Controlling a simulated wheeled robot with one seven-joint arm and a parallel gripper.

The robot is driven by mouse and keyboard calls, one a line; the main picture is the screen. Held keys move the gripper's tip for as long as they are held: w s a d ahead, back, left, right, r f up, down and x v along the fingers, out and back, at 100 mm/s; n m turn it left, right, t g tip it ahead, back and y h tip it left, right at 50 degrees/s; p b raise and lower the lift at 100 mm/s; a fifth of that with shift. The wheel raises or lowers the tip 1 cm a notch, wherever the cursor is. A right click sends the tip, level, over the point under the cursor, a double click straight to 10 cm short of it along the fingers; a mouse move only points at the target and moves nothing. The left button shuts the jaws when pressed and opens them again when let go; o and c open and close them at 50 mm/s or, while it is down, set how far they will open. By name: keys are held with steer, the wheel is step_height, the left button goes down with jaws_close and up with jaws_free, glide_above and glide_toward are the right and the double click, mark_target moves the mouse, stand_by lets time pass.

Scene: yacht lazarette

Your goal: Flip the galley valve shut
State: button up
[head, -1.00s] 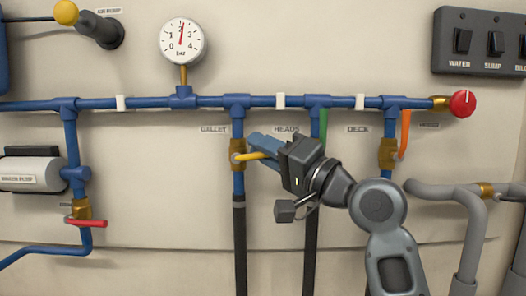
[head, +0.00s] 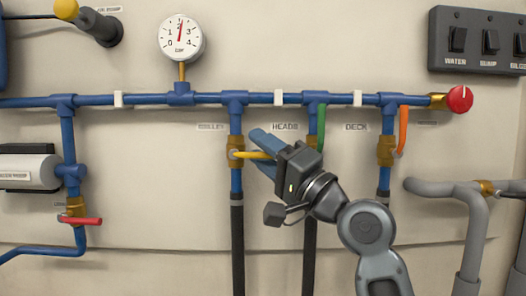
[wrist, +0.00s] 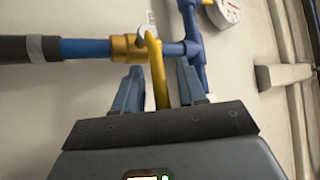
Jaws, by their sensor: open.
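The galley valve has a brass body (head: 236,160) on the vertical blue pipe below the GALLEY label (head: 211,127). Its yellow handle (head: 248,154) sticks out to the right, across the pipe. My gripper (head: 258,148) reaches in from the lower right, its jaws open at the handle. In the wrist view the yellow handle (wrist: 158,80) lies between the two blue fingers of my gripper (wrist: 158,84), with small gaps visible on both sides. The handle's outer end is hidden behind the gripper body.
The green HEADS handle (head: 322,122) hangs down close behind my gripper; the orange DECK handle (head: 403,130) hangs further right. A red handle (head: 84,221) sits lower left. A gauge (head: 182,38) and red knob (head: 460,99) adjoin the blue manifold (head: 205,100).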

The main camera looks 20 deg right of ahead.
steer(key=b+v, duration=0.1)
steer(key=v, duration=0.6)
steer(key=shift+s+d+f, duration=0.15)
steer(key=shift+s, duration=0.2)
steer(key=s+f+g+h+p, duration=0.1)
steer(key=s+f+h, duration=0.55)
steer(key=f, duration=0.65)
steer(key=s+f+g+h+p, duration=0.1)
steer(key=s+f+g+h, duration=0.15)
steer(key=s+f, duration=0.8)
steer(key=s+a+f+n+g+p, duration=0.1)
steer(key=s+n, duration=0.3)
steer(key=s, duration=0.7)
steer(key=s+a+f+n+g+p, duration=0.1)
steer(key=s+f+n, duration=0.2)
steer(key=s, duration=0.9)
steer(key=shift+s+n+g+p, duration=0.15)
steer(key=shift+n+g+p, duration=0.2)
steer(key=shift+n, duration=0.35)
